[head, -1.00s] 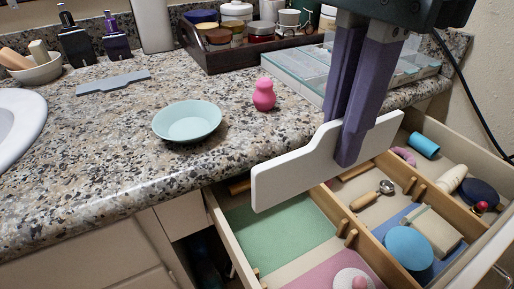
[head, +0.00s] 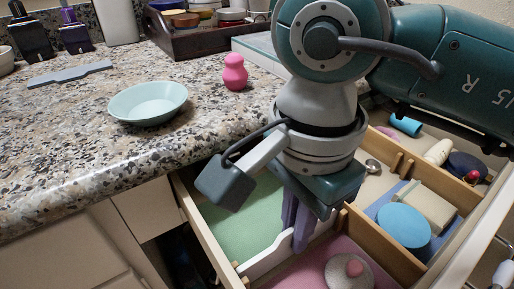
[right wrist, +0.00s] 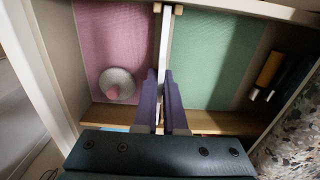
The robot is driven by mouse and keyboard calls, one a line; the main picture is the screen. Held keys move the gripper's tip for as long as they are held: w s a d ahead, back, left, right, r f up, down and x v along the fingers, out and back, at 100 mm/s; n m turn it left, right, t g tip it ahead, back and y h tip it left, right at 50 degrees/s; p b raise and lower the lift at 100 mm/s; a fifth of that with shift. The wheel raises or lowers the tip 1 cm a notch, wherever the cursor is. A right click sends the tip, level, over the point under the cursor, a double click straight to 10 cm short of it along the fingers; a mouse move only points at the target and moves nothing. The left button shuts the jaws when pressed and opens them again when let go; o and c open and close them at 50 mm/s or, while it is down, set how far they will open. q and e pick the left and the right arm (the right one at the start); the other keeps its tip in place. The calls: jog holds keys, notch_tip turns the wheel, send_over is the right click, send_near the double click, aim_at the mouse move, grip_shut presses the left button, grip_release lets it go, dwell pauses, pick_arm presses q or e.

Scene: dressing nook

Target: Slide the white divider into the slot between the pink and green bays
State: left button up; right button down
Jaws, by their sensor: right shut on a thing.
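The white divider (head: 268,254) is upright and low in the drawer, along the line between the green bay (head: 226,232) and the pink bay (head: 306,268). My right gripper (head: 301,240) is shut on it from above, and my wrist and arm hide part of it in the head view. In the right wrist view the divider (right wrist: 165,42) stands edge-on between my purple fingers (right wrist: 161,112), pink bay at left, green bay at right. Its far end lies between two small wooden slot posts (right wrist: 178,10). I cannot tell whether it touches the drawer floor. My left gripper is out of view.
The pink bay holds a round grey thing with a pink knob (head: 349,270). Bays at the right hold a blue disc (head: 403,225) and a beige box (head: 426,207). A pale bowl (head: 148,103) and a pink bottle (head: 233,72) stand on the counter. The green bay looks empty.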

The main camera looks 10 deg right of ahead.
jog(key=shift+f, duration=0.1)
jog(key=shift+w+f, duration=0.1)
jog(key=shift+f, duration=0.05)
jog(key=c, duration=1)
grip_release()
notch_tip(320, 180, up, 11)
jog(key=p, duration=0.3)
jog(key=shift+p, duration=0.3)
jog(key=shift+r, duration=0.75)
jog(key=shift+a, duration=0.1)
